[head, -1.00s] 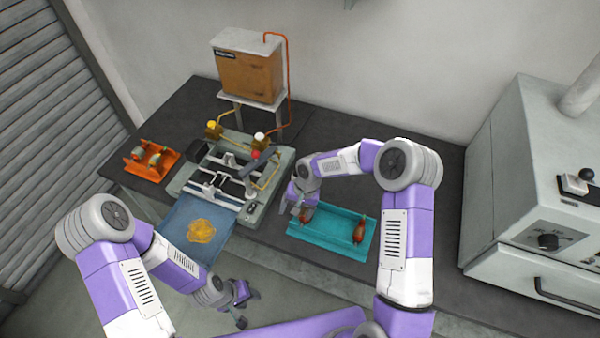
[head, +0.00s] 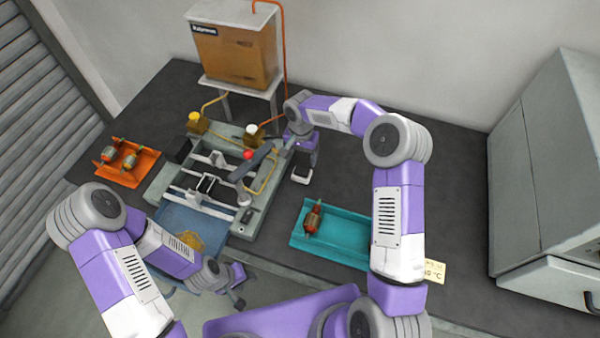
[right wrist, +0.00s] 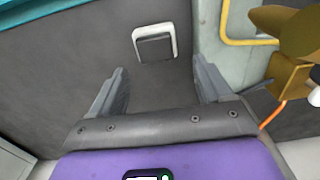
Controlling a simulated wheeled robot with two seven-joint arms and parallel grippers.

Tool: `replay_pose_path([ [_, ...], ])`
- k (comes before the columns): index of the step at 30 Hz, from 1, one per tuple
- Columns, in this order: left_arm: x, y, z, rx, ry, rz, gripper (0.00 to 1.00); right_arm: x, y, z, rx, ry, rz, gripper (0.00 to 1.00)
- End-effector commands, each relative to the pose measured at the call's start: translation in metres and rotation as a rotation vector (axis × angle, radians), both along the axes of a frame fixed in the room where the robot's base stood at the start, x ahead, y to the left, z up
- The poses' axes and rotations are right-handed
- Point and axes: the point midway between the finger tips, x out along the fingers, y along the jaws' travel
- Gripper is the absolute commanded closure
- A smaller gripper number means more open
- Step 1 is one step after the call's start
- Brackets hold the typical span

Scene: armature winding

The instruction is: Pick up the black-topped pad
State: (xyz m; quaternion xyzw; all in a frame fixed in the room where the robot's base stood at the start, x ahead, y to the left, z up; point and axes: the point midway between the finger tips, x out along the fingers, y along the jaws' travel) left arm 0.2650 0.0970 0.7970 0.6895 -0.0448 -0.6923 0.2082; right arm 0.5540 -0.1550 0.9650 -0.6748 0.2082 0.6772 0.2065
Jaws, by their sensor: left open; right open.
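The black-topped pad (right wrist: 155,46) is a small square with a white rim, lying on the dark bench. In the right wrist view it is beyond and between my fingertips, apart from them. In the head view the pad (head: 301,175) shows just below my right gripper (head: 307,155), to the right of the winding machine. My right gripper (right wrist: 160,78) is open with nothing between its fingers. My left gripper (head: 238,285) is low in front of the bench, open and empty, far from the pad.
The grey winding machine (head: 257,212) stands left of the pad, with brass parts and an orange wire. A teal tray (head: 345,235) with a red armature (head: 313,217) lies nearer me. An orange tray (head: 112,175) is at the left. The bench behind my right arm is clear.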

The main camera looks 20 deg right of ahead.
Motion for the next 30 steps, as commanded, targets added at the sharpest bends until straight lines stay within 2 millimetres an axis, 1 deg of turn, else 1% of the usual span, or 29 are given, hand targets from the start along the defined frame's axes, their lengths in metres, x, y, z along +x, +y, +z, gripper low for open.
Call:
replay_pose_path([
  [8, 0.0, 0.0, 0.001, 0.0, 0.001, 0.0, 0.57, -0.002, 0.0, -0.03, 0.002, 0.003, 0.001, 0.21],
  [15, 0.0, 0.0, 0.002, 0.0, 0.001, 0.0, 0.57, -0.005, -0.001, -0.065, 0.002, 0.003, 0.001, 0.21],
  [19, 0.0, 0.0, 0.002, 0.0, 0.001, 0.0, 0.57, -0.004, -0.001, -0.073, 0.002, 0.001, 0.0, 0.21],
  [25, 0.0, 0.0, 0.002, 0.0, 0.001, 0.0, 0.57, -0.004, -0.002, -0.073, 0.001, 0.0, 0.001, 0.21],
  [26, 0.0, 0.0, 0.002, 0.0, 0.001, 0.0, 0.57, -0.004, -0.002, -0.073, 0.001, 0.0, 0.001, 0.24],
  [30, 0.0, 0.0, 0.002, 0.0, 0.001, 0.0, 0.57, -0.004, -0.002, -0.073, 0.001, 0.0, 0.001, 0.46],
])
